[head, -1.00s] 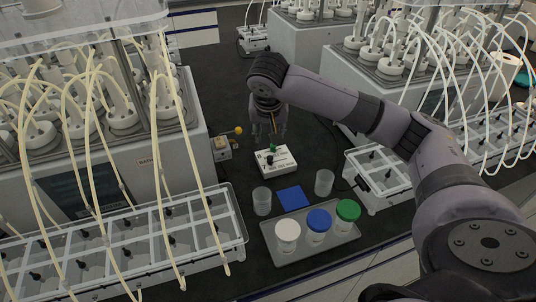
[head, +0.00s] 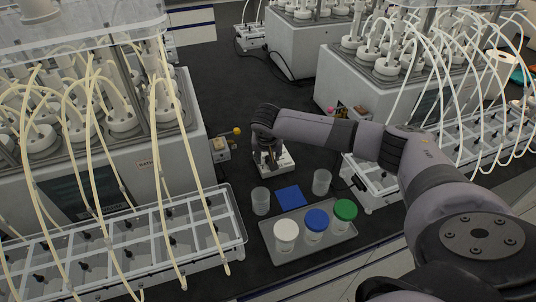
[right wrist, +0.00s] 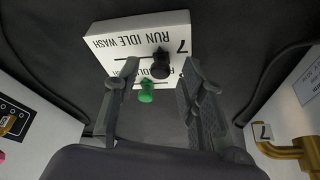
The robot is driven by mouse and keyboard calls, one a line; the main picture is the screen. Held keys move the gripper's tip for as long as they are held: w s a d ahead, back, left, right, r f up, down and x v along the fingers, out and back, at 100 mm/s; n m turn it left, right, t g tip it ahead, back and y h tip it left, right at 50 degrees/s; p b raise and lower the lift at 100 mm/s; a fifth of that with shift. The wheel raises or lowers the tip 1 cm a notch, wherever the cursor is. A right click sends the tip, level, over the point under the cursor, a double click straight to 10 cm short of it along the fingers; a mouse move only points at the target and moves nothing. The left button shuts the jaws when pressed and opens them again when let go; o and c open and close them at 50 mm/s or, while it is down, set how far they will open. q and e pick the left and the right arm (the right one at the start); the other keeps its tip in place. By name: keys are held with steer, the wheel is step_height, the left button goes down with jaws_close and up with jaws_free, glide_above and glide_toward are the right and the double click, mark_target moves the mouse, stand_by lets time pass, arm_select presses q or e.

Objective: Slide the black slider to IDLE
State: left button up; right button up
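The white control box (head: 288,164) stands on the dark bench in the head view, mostly behind my right gripper (head: 268,158). In the right wrist view the white box (right wrist: 113,40) shows upside-down RUN IDLE WASH lettering and a 7. The black slider (right wrist: 160,68) stands out from its upper face. A green knob (right wrist: 147,92) is beside it, nearer the camera. My right gripper (right wrist: 161,70) is open, with one finger on each side of the black slider and gaps between. Which mark the black slider sits at cannot be told. My left gripper is not in view.
A grey tray (head: 335,238) holds jars with white, blue and green lids. Two clear cups (head: 261,200) (head: 321,182) and a blue square (head: 290,197) lie in front of the box. Reactors with tubes stand on both sides.

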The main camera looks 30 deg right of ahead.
jaws_close()
stand_by(0.4)
stand_by(0.4)
